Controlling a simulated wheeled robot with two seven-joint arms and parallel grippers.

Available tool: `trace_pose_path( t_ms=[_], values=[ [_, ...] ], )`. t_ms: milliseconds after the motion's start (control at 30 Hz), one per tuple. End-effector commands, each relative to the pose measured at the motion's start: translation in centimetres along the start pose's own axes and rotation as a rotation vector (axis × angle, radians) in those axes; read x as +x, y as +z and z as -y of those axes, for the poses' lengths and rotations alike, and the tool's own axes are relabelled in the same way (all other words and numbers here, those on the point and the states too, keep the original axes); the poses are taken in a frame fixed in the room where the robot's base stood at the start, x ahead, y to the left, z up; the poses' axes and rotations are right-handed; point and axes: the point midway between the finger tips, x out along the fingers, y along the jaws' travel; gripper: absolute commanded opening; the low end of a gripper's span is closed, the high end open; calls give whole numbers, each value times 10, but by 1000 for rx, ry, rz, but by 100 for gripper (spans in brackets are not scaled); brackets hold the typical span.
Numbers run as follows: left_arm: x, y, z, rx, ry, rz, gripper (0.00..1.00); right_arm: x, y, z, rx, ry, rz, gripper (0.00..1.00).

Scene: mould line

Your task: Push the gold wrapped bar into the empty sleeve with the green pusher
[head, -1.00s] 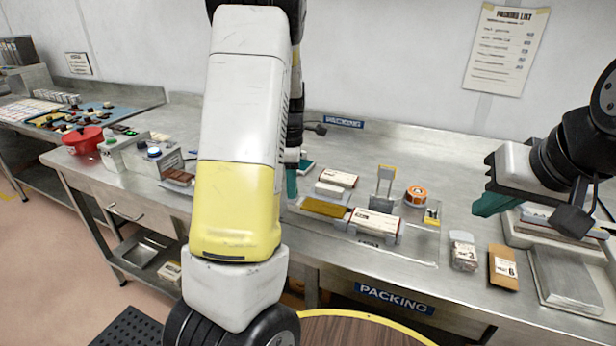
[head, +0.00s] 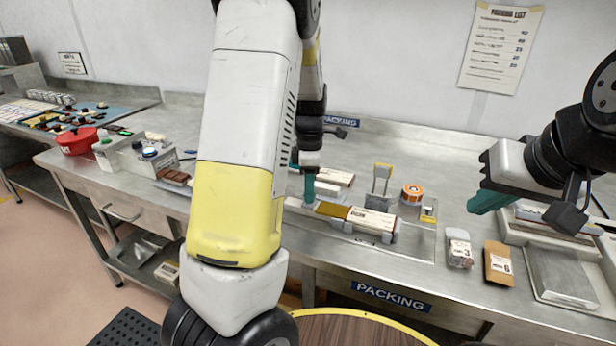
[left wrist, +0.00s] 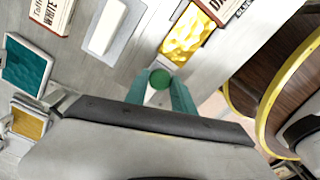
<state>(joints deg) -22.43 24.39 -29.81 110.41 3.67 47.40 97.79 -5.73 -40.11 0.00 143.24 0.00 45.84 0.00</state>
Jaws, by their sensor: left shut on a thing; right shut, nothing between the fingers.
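The gold wrapped bar (head: 333,209) lies flat on the bench, in line with the cream sleeve (head: 371,222). Its far end is at the sleeve's mouth, and part of it appears to be inside. The bar (left wrist: 188,36) and the sleeve's edge (left wrist: 224,8) also show in the left wrist view. My left gripper (head: 309,195) is low behind the bar's left end, shut on the green pusher (left wrist: 160,79), whose round top shows between the teal fingers. Whether the pusher touches the bar is hidden. My right gripper (head: 488,203) is shut and empty, raised at the right.
Behind the bar lie a printed carton (head: 336,177) and a white block (head: 327,188). A grey stand (head: 381,185) and an orange tape roll (head: 412,193) are behind the sleeve. Packs marked 3 (head: 459,249) and 6 (head: 499,264) lie to the right, with bare bench between.

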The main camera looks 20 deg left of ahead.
Motion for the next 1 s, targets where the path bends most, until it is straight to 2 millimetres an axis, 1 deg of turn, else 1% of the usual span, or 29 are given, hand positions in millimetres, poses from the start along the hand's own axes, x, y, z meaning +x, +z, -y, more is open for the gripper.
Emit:
trace_pose_path(
  t_ms=[33,200,300,400,600,867,900,967,1000],
  values=[
    [-1,14,5,8,3,2,0,0,0,0,0,0,0,0],
    [-1,48,19,6,4,2,0,0,0,0,0,0,0,0],
    [-1,63,25,5,4,2,0,0,0,0,0,0,0,0],
    [-1,74,29,4,4,2,0,0,0,0,0,0,0,0],
    [-1,82,33,1,4,3,0,0,0,0,0,0,0,0],
    [-1,84,34,3,2,5,0,0,0,0,0,0,0,0],
    [-1,85,34,3,2,5,32,0,0,0,0,0,0,0],
    [-1,85,34,4,2,5,44,0,0,0,0,0,0,0],
    [-1,84,34,3,2,5,52,0,0,0,0,0,0,0]
  ],
)
